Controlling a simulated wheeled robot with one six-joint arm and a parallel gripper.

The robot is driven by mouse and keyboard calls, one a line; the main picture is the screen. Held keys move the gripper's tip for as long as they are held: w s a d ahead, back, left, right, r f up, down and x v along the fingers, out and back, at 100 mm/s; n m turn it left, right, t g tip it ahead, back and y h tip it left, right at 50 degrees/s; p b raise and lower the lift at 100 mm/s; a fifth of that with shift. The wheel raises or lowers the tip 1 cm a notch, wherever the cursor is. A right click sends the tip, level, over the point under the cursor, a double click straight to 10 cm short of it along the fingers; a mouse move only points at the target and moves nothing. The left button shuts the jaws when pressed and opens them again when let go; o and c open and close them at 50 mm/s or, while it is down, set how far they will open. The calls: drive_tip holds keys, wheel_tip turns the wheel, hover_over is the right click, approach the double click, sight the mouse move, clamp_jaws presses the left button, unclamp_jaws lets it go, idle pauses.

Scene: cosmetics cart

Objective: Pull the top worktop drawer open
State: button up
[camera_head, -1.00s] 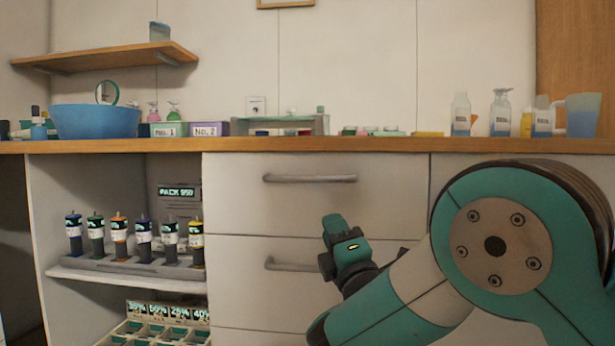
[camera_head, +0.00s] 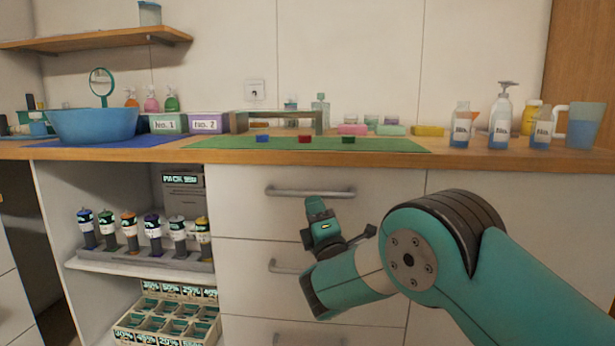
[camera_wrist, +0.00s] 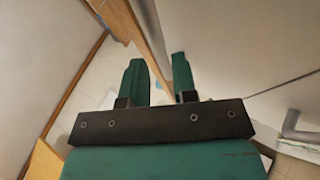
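The top worktop drawer (camera_head: 250,213) is shut, its front flush with the cabinet. Its grey bar handle (camera_head: 290,191) runs level across the front. My gripper (camera_head: 317,208) is just below the middle of this handle in the head view, its fingertips close to the bar in the picture. How far it stands in front of the bar is unclear. In the wrist view the two green fingers (camera_wrist: 157,72) are apart, and no handle shows clearly between them.
The second drawer's handle (camera_head: 288,266) lies below. Above, the wooden worktop (camera_head: 200,155) carries a blue bowl (camera_head: 95,125), bottles (camera_head: 500,115) and a green mat (camera_head: 390,145).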

sight(308, 195)
drive_tip(key=shift+p+x, duration=1.35)
drive_tip(key=shift+x, duration=0.9)
drive_tip(key=shift+c, duration=0.3)
clamp_jaws()
